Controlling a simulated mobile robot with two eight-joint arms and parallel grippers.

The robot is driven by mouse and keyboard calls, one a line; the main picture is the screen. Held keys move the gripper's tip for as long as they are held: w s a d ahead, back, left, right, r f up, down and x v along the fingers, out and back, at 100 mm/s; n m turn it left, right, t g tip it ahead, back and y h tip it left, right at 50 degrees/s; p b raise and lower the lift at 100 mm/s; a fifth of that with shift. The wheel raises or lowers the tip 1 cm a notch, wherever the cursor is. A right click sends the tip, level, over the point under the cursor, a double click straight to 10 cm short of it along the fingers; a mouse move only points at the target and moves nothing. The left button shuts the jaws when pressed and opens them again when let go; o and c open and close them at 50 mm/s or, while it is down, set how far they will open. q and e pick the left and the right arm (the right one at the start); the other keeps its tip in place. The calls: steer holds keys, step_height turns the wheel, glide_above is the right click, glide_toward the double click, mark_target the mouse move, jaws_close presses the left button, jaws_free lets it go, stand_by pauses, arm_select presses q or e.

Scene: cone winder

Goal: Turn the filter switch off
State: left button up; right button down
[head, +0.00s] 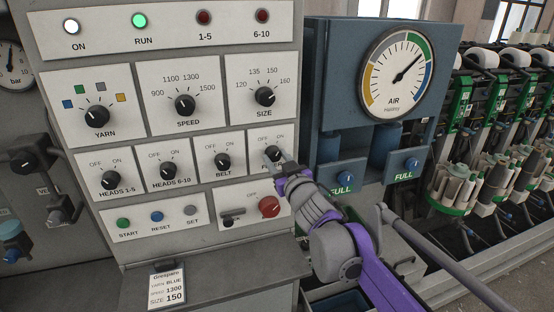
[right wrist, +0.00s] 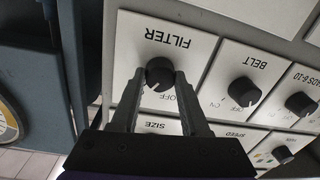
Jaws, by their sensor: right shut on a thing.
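The filter switch is a black round knob on a white plate, rightmost in the lower knob row, and it shows in the head view (head: 272,153) partly covered by my gripper. In the right wrist view, which is upside down, the filter knob (right wrist: 160,71) sits below the inverted FILTER label. My right gripper (head: 275,161) has its fingers on either side of the knob, shut on it, also in the wrist view (right wrist: 161,78). A small pale mark on the knob points down and slightly left there. OFF is partly covered by a finger; ON is hidden. My left gripper is out of view.
The belt knob (head: 223,161) is just left of the filter knob, and the size knob (head: 265,96) is above. A red knob (head: 269,207) sits just below my gripper. A blue housing with the air gauge (head: 397,74) stands close on the right.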

steer(key=shift+n, duration=0.3)
steer(key=n, duration=0.2)
steer(key=shift+n, duration=0.4)
steer(key=n, duration=0.2)
steer(key=shift+r+n+p, duration=0.1)
steer(key=shift+n+p, duration=0.25)
steer(key=shift+n, duration=0.05)
arm_select(q)
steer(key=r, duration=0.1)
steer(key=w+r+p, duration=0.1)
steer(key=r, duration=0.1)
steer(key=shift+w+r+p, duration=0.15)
steer(key=shift+p, duration=0.15)
arm_select(e)
steer(key=n, duration=0.5)
steer(key=shift+h, duration=0.3)
steer(key=shift+n, duration=0.4)
steer(key=shift+c, duration=2)
jaws_free()
